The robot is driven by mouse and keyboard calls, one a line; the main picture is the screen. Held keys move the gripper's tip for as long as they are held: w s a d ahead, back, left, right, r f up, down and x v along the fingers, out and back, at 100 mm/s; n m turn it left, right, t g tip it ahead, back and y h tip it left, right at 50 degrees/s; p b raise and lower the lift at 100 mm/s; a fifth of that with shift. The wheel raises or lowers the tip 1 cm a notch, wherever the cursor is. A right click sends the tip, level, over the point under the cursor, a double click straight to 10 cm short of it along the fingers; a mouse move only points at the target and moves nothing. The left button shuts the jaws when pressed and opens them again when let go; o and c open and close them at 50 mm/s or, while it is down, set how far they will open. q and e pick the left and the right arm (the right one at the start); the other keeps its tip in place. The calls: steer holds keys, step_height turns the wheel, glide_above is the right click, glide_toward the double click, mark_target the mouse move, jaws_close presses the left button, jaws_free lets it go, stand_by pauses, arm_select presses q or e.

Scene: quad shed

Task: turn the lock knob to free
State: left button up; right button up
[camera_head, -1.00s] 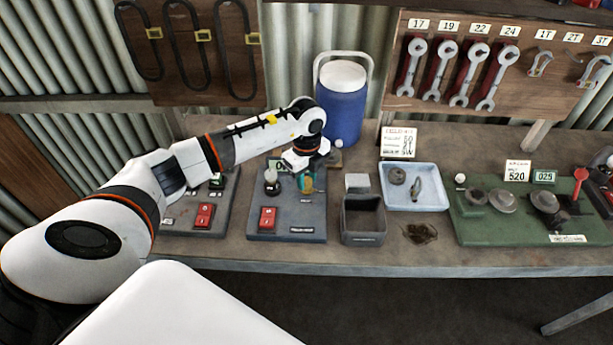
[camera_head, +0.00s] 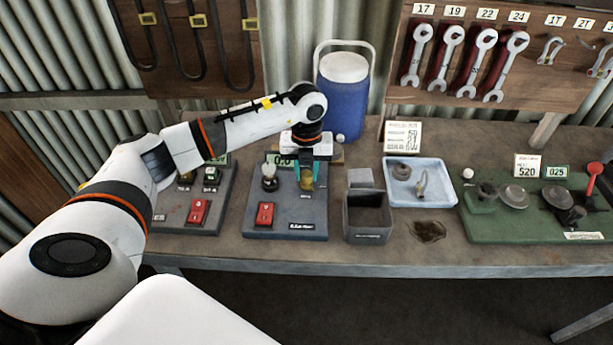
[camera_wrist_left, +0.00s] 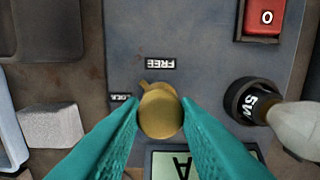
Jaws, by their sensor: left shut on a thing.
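The lock knob (camera_wrist_left: 160,112) is a round brass knob on the grey panel (camera_head: 262,222). Its small pointer tab (camera_wrist_left: 144,85) aims between the FREE label (camera_wrist_left: 161,63) and the partly hidden LOCK label (camera_wrist_left: 121,97). My left gripper (camera_head: 306,186) points down at the panel from above. In the left wrist view its teal fingers (camera_wrist_left: 160,125) are shut on the knob, one on each side. My right gripper is in no view.
A bulb (camera_head: 269,178) and a red switch (camera_head: 265,214) are on the same panel, left of my gripper. A display (camera_wrist_left: 200,163) sits behind the knob. A dark open bin (camera_head: 367,238) stands to the right. A blue jug (camera_head: 341,105) stands behind.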

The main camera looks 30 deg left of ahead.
mark_target(306, 173)
arm_select(q)
steer(key=m+b, duration=0.3)
steer(key=m, duration=0.1)
steer(key=shift+m, duration=0.4)
steer(key=shift+r+m+b, duration=0.1)
steer(key=shift+m+b, duration=1.05)
steer(key=shift+m, duration=1.05)
steer(key=o, duration=1)
step_height(306, 173, up, 12)
steer(key=shift+b, duration=1)
